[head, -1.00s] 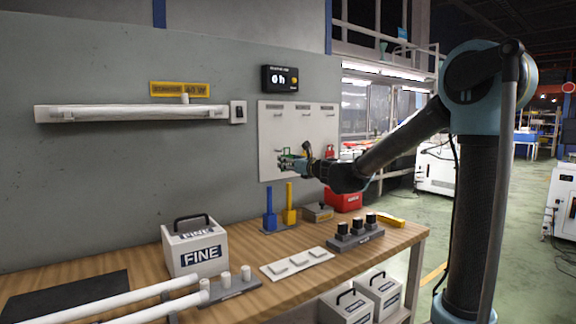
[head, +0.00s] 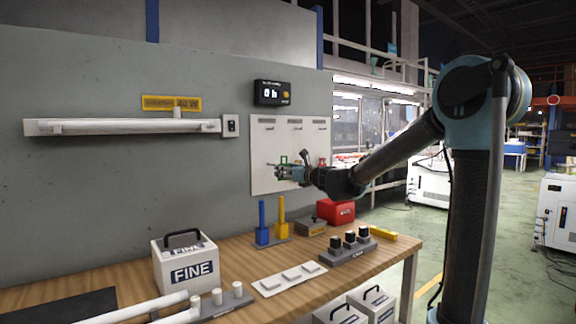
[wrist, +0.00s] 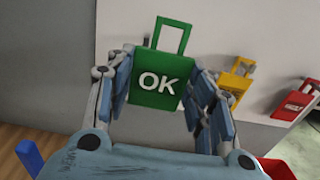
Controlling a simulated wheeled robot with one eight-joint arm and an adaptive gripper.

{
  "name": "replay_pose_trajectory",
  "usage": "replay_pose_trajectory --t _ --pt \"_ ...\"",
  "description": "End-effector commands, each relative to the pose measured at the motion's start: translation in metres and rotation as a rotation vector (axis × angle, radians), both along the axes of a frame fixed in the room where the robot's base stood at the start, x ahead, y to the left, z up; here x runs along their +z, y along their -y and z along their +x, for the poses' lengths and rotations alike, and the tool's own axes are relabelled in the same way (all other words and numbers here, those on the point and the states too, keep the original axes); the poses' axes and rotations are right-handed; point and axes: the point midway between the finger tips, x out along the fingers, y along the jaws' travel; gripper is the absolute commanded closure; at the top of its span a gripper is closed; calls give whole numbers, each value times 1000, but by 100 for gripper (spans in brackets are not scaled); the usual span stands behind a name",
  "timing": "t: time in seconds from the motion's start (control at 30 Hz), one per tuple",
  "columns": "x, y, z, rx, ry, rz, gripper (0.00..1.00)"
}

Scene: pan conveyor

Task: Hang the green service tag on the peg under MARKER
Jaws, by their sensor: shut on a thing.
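The green service tag (wrist: 147,84), marked OK, has an open loop at its top. It is upright between the two fingers of my gripper (wrist: 158,88), which are shut on its sides. In the head view my gripper (head: 284,172) is in front of the white peg board (head: 262,142) on the wall. The board has small labels along its top, too small to read, so I cannot tell which is MARKER. In the wrist view a yellow tag (wrist: 235,82) and a red tag (wrist: 296,98) are at the board, right of the green one.
The wooden bench (head: 232,262) below holds a FINE case (head: 186,264), blue (head: 262,224) and yellow (head: 281,218) posts, a red box (head: 338,211) and a block with black knobs (head: 350,244). A timer display (head: 272,93) is above the board.

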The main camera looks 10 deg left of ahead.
Motion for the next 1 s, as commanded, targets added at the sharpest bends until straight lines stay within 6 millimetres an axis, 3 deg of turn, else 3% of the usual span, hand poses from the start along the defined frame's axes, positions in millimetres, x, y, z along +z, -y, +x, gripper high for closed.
replay_pose_trajectory --t 0.3,0.5,0.7,1.0 --pt "81 63 57 -3 -1 0 74" --pt "119 95 73 3 -1 -1 74" --pt "134 108 78 6 -1 -1 74" --pt "135 101 85 7 -1 0 74"
